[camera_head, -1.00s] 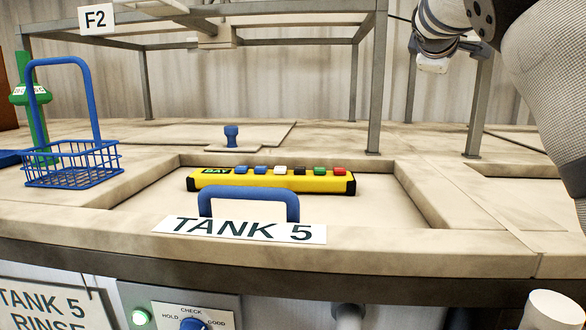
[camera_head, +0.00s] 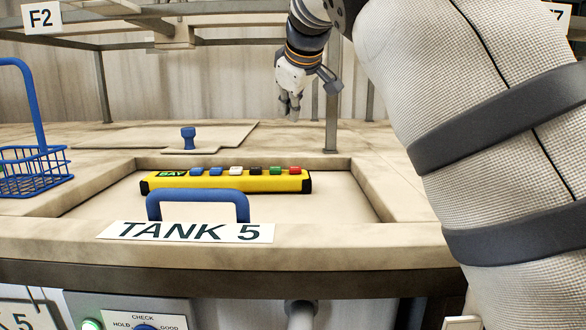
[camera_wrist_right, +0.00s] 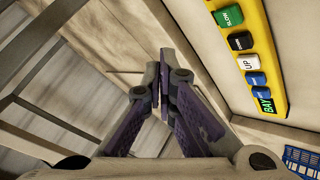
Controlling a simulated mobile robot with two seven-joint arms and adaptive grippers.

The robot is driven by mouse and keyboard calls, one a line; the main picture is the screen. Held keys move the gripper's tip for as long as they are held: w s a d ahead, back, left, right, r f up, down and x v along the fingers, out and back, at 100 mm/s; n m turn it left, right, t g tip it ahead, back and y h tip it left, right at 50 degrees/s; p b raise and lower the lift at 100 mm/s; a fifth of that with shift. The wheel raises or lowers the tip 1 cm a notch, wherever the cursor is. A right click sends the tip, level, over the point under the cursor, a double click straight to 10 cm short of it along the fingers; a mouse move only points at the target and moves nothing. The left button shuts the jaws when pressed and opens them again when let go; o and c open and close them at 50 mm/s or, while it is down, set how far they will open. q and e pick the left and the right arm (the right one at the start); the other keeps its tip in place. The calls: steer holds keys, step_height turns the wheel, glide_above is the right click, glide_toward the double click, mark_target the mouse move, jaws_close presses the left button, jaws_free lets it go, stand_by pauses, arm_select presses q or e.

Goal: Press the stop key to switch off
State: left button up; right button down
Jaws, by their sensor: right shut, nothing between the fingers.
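The yellow key bar (camera_head: 228,181) lies across the recessed Tank 5 lid. Its keys run two blue, white, black, green (camera_head: 275,170) and a red key (camera_head: 295,170) at the right end; their lettering is too small to read here. In the right wrist view the yellow bar (camera_wrist_right: 262,62) shows "BAY", "UP" on the white key and "SLOW" on the green key; the red key is outside that view. My right gripper (camera_head: 290,112) is shut and empty, pointing down above and beyond the bar's right end, touching nothing. It also shows in the wrist view (camera_wrist_right: 165,68). My left gripper is out of view.
A blue handle (camera_head: 198,195) stands in front of the bar, behind the "TANK 5" label (camera_head: 185,232). A grey frame post (camera_head: 331,110) rises behind, right of my gripper. A blue basket (camera_head: 35,172) stands at left. A blue knob (camera_head: 188,138) sits on the lid behind.

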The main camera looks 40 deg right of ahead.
mark_target(292, 168)
steer(key=shift+f, duration=4.4)
steer(key=shift+f, duration=0.1)
steer(key=shift+f, duration=0.3)
steer(key=shift+f, duration=0.5)
steer(key=shift+r, duration=0.9)
steer(key=shift+r, duration=2.55)
